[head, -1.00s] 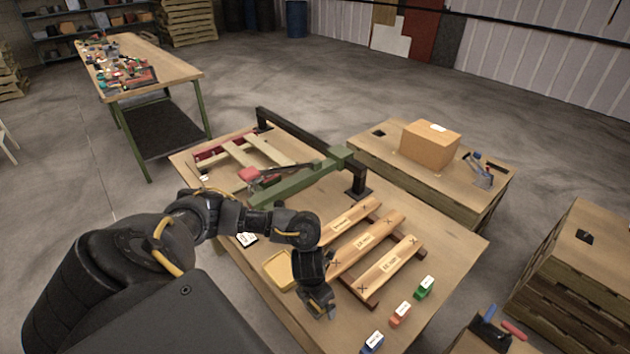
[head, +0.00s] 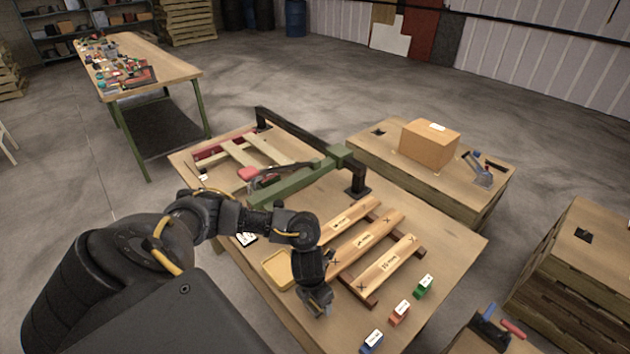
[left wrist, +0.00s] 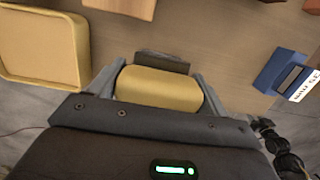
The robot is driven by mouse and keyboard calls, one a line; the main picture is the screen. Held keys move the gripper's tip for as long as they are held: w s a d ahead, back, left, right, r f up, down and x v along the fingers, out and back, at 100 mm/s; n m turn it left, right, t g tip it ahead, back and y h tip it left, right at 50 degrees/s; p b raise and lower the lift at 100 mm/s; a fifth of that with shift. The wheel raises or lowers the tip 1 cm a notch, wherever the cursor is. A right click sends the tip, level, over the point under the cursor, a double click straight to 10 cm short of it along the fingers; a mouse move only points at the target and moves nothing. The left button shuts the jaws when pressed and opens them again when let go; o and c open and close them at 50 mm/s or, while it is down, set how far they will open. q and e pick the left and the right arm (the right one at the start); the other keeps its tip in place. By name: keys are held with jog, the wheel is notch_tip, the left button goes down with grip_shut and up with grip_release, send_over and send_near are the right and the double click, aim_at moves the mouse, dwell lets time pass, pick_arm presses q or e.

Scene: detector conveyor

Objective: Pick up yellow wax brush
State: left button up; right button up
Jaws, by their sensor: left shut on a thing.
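The yellow wax brush (left wrist: 158,88) shows in the left wrist view as a rounded yellow block between the two fingers of my left gripper (left wrist: 157,84). The gripper is shut on it, a finger at each side. In the head view my left gripper (head: 320,304) is low over the front of the table, right of a yellow tray; the brush is mostly hidden there by the gripper. My right gripper is not in view.
The yellow tray (head: 271,277) also shows in the left wrist view (left wrist: 82,50). Blue (head: 370,343), orange (head: 398,315) and green (head: 423,288) labelled blocks stand to the right. A slatted wooden pallet (head: 385,267) lies behind. A green-and-black beam (head: 310,182) crosses the table.

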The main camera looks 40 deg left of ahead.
pick_arm(q)
notch_tip(320, 180, up, 3)
jog(key=shift+w+r, duration=0.1)
jog(key=shift+r, duration=0.05)
jog(key=s+d+r+p, duration=0.6)
jog(key=s+r, duration=0.3)
jog(key=s, duration=0.3)
jog(key=shift+d+r, duration=0.25)
jog(key=shift+d, duration=0.6)
jog(key=o, duration=0.3)
jog(key=shift+c, duration=0.7)
